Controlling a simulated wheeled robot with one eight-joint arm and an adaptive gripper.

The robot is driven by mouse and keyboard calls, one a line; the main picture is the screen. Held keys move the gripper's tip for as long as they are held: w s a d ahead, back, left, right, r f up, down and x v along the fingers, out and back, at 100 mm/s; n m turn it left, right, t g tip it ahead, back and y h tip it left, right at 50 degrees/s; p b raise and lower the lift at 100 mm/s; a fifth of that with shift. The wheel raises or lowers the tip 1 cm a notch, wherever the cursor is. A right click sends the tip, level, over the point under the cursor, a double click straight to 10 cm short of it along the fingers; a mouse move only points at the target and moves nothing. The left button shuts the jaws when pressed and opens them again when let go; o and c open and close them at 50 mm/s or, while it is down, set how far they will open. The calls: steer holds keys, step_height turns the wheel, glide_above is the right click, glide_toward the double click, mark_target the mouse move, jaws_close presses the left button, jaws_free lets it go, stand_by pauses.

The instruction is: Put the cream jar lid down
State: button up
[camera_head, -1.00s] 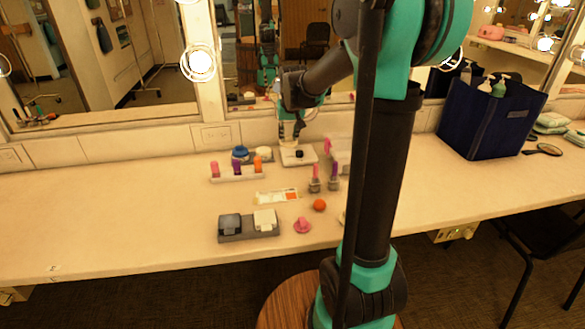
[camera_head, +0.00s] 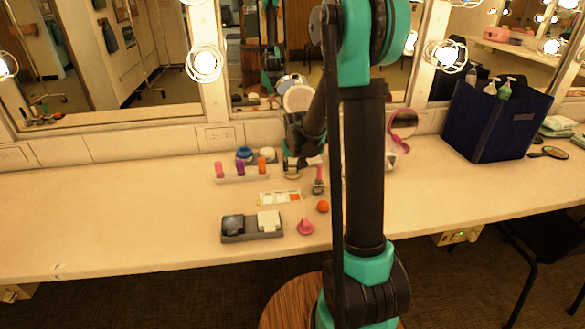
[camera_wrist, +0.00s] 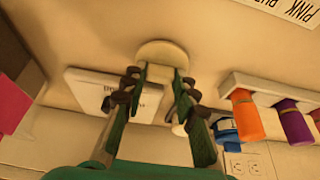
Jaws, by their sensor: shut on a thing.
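My gripper (camera_wrist: 158,75) is shut on the cream jar lid (camera_wrist: 162,52), a pale round disc held between the fingertips in the wrist view. In the head view my gripper (camera_head: 291,167) is low over the counter, with the lid (camera_head: 292,176) at its tip, just right of the lipstick holder. I cannot tell whether the lid touches the counter.
The lipstick holder (camera_head: 230,179) carries several coloured tubes. A palette card (camera_head: 279,197), orange ball (camera_head: 323,206), pink piece (camera_head: 305,227) and grey two-part tray (camera_head: 252,237) lie nearer. A navy bin (camera_head: 490,125) stands right. The left counter is clear.

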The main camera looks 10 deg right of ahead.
steer(key=o, duration=0.9)
steer(key=shift+f, duration=0.1)
steer(key=v, duration=1.2)
